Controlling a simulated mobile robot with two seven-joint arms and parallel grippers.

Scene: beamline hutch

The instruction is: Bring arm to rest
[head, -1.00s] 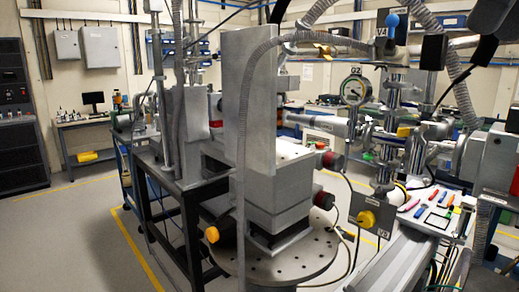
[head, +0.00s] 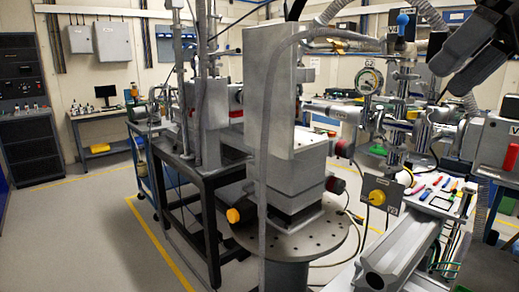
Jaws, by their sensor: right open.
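My right gripper (head: 448,75) is dark and comes in at the upper right corner of the head view. Its two fingers are apart and point down and to the left, with nothing seen between them. It hangs in front of the beamline pipework, to the right of the round gauge (head: 369,81) and the blue-topped valve (head: 403,20). Part of my right arm is cut off by the picture's edge. My left gripper and arm are not in view.
A tall grey column (head: 270,95) stands on a round perforated table (head: 300,240) in the middle. A tool tray (head: 436,194) with small coloured tools lies at right, below the gripper. A red-handled unit (head: 495,145) stands at the right edge. Floor at left (head: 85,230) is clear.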

